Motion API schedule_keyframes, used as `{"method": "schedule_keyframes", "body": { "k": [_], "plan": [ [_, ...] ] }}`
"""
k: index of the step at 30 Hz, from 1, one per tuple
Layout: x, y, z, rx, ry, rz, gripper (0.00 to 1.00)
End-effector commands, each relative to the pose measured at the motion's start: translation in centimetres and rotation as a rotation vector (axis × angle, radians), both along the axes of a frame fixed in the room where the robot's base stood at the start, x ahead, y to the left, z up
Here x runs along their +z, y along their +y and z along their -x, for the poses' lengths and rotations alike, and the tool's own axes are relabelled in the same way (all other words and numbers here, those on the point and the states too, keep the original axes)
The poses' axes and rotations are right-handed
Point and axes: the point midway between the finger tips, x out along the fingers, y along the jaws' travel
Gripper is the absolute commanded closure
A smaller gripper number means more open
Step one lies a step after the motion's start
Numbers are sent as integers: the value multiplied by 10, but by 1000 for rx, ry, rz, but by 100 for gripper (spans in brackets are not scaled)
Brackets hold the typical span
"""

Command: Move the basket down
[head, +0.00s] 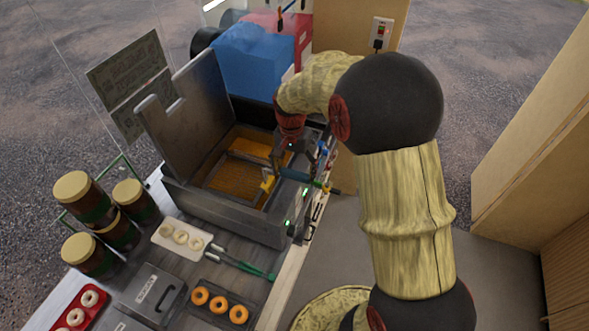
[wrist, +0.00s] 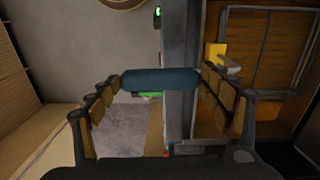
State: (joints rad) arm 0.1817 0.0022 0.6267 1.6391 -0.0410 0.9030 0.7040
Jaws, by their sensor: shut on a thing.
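The fryer basket's teal handle (wrist: 160,79) spans the gap between the fingers of my gripper (wrist: 160,76) in the wrist view. My gripper (head: 304,166) is shut on this handle at the fryer's right side in the head view. A yellow piece (head: 268,184) sits at the fryer's rim by the handle; it also shows in the wrist view (wrist: 215,54). The basket's wire frame (wrist: 268,48) shows over the orange-brown oil (head: 238,180). I cannot tell how deep the basket sits.
The metal fryer (head: 225,219) has an upright lid (head: 185,112) at its back left. A blue box (head: 252,60) stands behind. Jars (head: 92,256), a white tray (head: 168,249), and orange rings (head: 219,305) are in front. Wooden panels stand at right, beyond open floor (head: 505,262).

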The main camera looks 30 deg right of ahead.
Motion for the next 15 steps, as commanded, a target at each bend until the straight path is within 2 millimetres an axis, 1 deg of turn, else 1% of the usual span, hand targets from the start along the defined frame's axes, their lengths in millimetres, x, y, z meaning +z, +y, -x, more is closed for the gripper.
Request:
{"method": "schedule_keyframes", "body": {
  "k": [15],
  "plan": [
    [-28,0,-1,0,-1,0,77]
  ]
}}
